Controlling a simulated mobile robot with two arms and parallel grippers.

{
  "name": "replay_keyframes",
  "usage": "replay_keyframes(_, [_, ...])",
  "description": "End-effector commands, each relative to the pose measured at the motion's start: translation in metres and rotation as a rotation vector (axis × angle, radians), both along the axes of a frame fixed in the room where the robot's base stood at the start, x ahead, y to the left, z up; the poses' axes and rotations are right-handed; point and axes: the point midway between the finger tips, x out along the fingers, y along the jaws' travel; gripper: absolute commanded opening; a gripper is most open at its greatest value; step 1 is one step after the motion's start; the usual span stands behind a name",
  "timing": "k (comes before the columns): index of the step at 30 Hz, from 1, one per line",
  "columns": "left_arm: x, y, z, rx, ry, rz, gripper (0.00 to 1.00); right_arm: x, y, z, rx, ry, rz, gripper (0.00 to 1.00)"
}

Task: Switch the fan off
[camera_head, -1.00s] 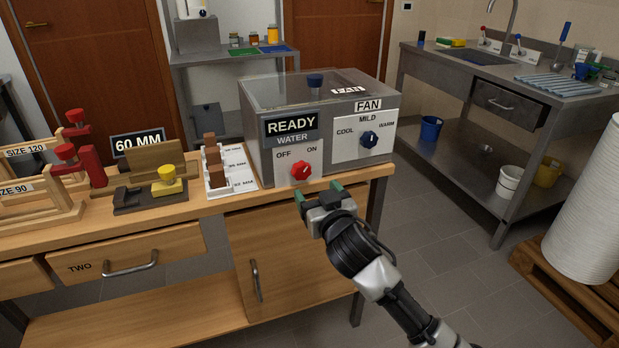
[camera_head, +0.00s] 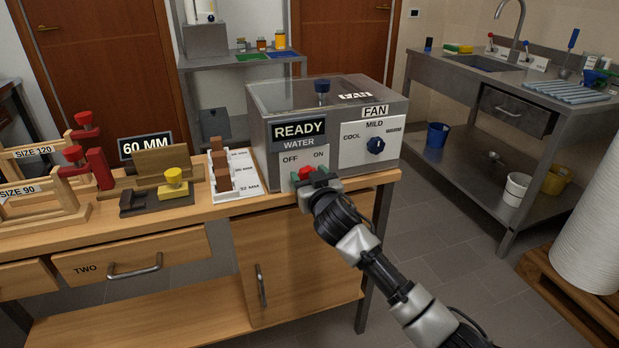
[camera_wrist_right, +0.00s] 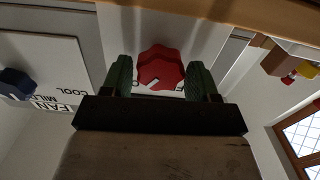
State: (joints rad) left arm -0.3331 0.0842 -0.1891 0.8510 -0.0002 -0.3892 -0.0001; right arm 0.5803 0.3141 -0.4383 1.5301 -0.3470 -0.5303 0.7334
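The grey unit (camera_head: 262,150) on the bench has a red knob (camera_head: 306,173) under OFF and ON, below the READY and WATER labels. To its right, a blue knob (camera_head: 375,146) sits under the FAN label (camera_head: 375,111) with COOL, MILD and WARM. My right gripper (camera_head: 313,179) is at the red knob. In the right wrist view, the open fingers (camera_wrist_right: 159,82) stand on either side of the red knob (camera_wrist_right: 158,66), with little gap. That view is upside down; the white mark points toward the ON side. My left gripper is out of view.
A white stepped block (camera_head: 246,180) stands just left of the unit, beside a yellow-knobbed clamp (camera_head: 174,183). The bench's front edge (camera_head: 290,206) runs below the gripper. A sink table (camera_head: 470,85) stands at the right, across open floor.

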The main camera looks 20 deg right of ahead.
Motion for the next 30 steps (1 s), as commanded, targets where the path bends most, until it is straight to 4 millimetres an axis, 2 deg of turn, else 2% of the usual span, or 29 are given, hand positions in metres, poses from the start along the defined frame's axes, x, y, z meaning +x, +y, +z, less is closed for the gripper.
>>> replay_keyframes(1, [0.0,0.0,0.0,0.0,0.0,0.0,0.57,0.0,0.0,0.0,0.0,0.0,0.0,0.52])
replay_keyframes(6, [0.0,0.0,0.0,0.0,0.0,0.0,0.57,0.0,0.0,0.0,0.0,0.0,0.0,0.26])
replay_keyframes(7, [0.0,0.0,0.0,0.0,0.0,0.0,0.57,0.0,0.0,0.0,0.0,0.0,0.0,0.24])
replay_keyframes(15, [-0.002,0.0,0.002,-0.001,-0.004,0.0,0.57,0.0,0.0,0.001,-0.033,0.0,0.0,0.24])
replay_keyframes(25, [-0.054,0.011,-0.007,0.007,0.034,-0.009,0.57,0.0,0.001,0.001,-0.234,-0.005,0.0,0.24])
replay_keyframes(30, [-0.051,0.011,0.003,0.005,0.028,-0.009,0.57,0.0,0.002,0.001,-0.393,-0.01,0.001,0.24])
